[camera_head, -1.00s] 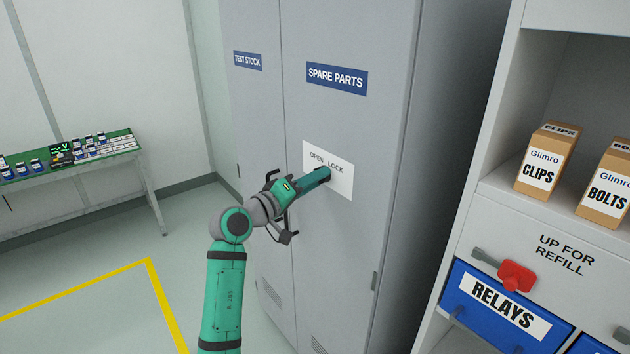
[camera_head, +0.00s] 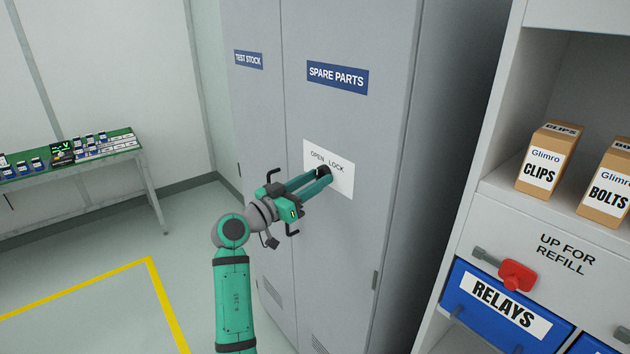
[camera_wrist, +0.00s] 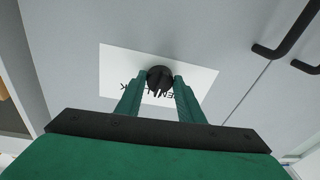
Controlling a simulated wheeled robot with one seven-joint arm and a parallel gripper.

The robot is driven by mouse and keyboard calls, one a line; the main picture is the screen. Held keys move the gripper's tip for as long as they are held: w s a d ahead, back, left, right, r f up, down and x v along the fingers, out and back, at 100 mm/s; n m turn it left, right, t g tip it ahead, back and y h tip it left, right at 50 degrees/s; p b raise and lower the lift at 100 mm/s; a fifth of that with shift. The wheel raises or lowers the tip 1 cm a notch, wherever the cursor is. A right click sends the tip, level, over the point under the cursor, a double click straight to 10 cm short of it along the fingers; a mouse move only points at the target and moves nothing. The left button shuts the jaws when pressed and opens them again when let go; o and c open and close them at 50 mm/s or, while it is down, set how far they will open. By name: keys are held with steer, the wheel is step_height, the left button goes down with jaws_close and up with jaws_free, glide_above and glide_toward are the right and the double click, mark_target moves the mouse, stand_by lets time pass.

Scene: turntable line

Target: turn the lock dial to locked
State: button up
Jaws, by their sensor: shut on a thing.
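The lock dial (camera_head: 323,171) is a small black knob on a white plate (camera_head: 344,184) marked OPEN and LOCK, on the grey SPARE PARTS cabinet door (camera_head: 345,120). My gripper (camera_head: 322,178) reaches it with its two green fingers. In the wrist view the dial (camera_wrist: 160,78) sits between the fingertips (camera_wrist: 161,82), which are shut on it from both sides. The plate's lettering shows upside down there and is partly covered by the fingers and dial. I cannot read the dial's pointer.
Black door handles (camera_wrist: 289,28) show at the right of the wrist view. A shelf unit at the right of the head view holds CLIPS (camera_head: 545,157) and BOLTS (camera_head: 606,185) boxes, with a blue RELAYS bin (camera_head: 505,308) below. A workbench (camera_head: 75,160) stands at the far left.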

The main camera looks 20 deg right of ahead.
steer(key=m, duration=0.5)
steer(key=shift+w+g+h, duration=0.15)
steer(key=shift+g+h, duration=0.15)
steer(key=shift+m+g+h, duration=0.3)
steer(key=shift+m+g, duration=0.1)
steer(key=shift+m, duration=1.5)
steer(key=shift+a+m, duration=0.1)
steer(key=shift+m, duration=0.2)
steer(key=o, duration=1.1)
steer(key=shift+c, duration=0.2)
steer(key=v, duration=1)
steer(key=shift+a, duration=0.4)
